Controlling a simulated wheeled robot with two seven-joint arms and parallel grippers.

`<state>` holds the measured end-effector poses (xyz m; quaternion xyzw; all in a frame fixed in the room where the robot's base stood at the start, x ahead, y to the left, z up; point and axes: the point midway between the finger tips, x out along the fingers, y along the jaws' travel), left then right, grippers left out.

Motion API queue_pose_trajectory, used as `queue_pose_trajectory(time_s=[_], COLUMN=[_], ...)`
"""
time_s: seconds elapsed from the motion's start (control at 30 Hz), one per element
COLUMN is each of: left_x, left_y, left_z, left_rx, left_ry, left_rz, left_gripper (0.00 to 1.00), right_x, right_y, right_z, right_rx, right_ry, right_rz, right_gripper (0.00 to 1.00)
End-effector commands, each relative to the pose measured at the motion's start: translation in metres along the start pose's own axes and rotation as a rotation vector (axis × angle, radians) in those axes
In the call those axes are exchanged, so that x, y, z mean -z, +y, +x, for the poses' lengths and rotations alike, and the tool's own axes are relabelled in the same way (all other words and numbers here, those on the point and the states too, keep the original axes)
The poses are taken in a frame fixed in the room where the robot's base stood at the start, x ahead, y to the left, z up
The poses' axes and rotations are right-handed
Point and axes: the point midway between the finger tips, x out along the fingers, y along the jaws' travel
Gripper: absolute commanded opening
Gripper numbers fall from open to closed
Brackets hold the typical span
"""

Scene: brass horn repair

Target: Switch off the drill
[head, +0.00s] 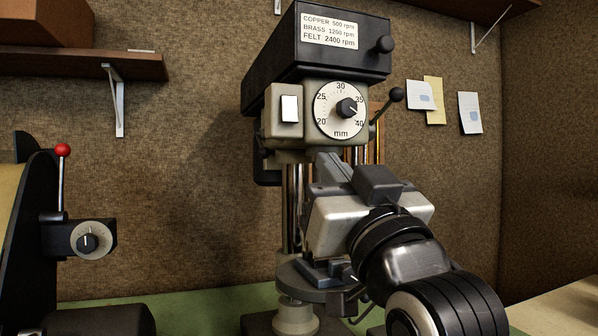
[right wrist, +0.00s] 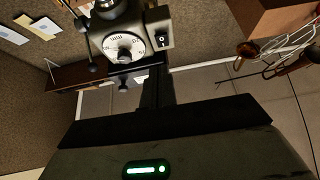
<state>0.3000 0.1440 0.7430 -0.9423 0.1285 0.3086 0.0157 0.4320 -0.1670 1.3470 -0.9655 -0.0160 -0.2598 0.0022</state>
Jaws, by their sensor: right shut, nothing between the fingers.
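The drill (head: 316,45) stands upright at the middle of the head view, with a black top cover and a grey front. Its pale rocker switch (head: 289,108) sits on the front, left of the round mm dial (head: 341,108). In the right wrist view the switch (right wrist: 162,42) shows dark with white marks, beside the dial (right wrist: 125,47); I cannot tell which side is pressed. My right gripper (head: 328,160) is shut and empty, in front of the drill, below the dial and lower right of the switch, apparently apart from it. My left gripper is not in view.
A lever with a dark ball (head: 396,95) sticks out at the drill's right. The drill's round table (head: 300,275) is below my right gripper. A black machine with a red-knobbed lever (head: 62,150) stands at left. The space left of the switch is clear.

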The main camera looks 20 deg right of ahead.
Motion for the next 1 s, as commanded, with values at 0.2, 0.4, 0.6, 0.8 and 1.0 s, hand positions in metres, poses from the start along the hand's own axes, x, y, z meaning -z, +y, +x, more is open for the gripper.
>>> queue_pose_trajectory(time_s=[0.2, 0.4, 0.6, 0.8, 1.0], left_x=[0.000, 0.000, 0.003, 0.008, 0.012], left_y=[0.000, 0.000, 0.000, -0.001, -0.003], left_z=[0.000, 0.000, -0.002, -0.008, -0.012], left_rx=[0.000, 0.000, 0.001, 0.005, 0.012], left_ry=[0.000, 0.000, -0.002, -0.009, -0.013], left_rz=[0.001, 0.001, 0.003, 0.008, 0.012], left_gripper=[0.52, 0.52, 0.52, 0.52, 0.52], right_x=[0.026, 0.025, 0.027, 0.031, 0.034], right_y=[-0.002, -0.002, -0.002, -0.001, -0.001], right_z=[0.002, 0.002, 0.014, 0.053, 0.096], right_rx=[0.000, 0.000, 0.000, -0.002, 0.000], right_ry=[0.073, 0.070, 0.068, 0.067, 0.067], right_rz=[0.005, 0.005, 0.003, 0.003, 0.003], right_gripper=[0.00, 0.00, 0.00, 0.00, 0.00])
